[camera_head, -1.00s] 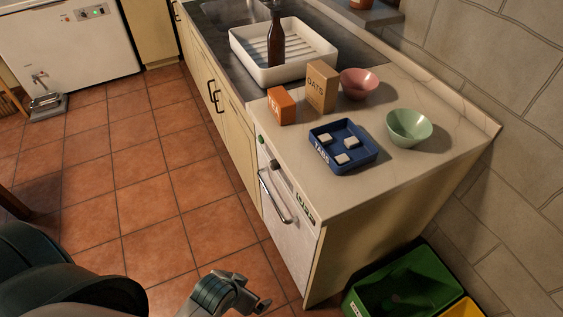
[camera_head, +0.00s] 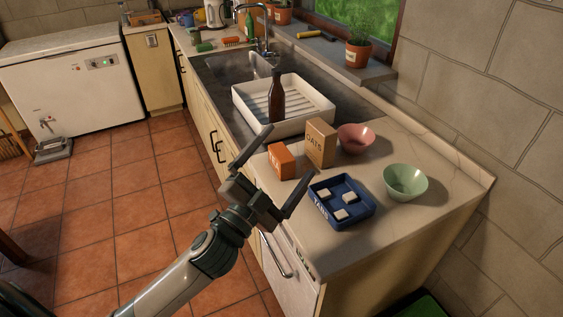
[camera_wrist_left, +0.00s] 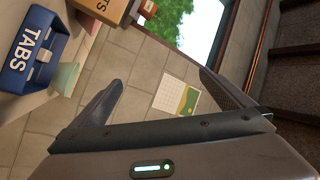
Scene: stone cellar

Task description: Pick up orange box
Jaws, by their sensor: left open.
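The orange box (camera_head: 281,161) stands on the counter at its front edge, left of the brown oats box (camera_head: 320,144). My left gripper (camera_head: 287,170) is open and empty, its fingers spread in front of the counter's front edge. The orange box cannot be made out there. My right gripper is not in view.
A blue tray (camera_head: 359,218) with several pale tabs sits right of the orange box. A pink bowl (camera_head: 355,138) and a green bowl (camera_head: 405,182) stand beyond. A white dish rack (camera_head: 247,117) holding a brown bottle (camera_head: 277,101) lies behind.

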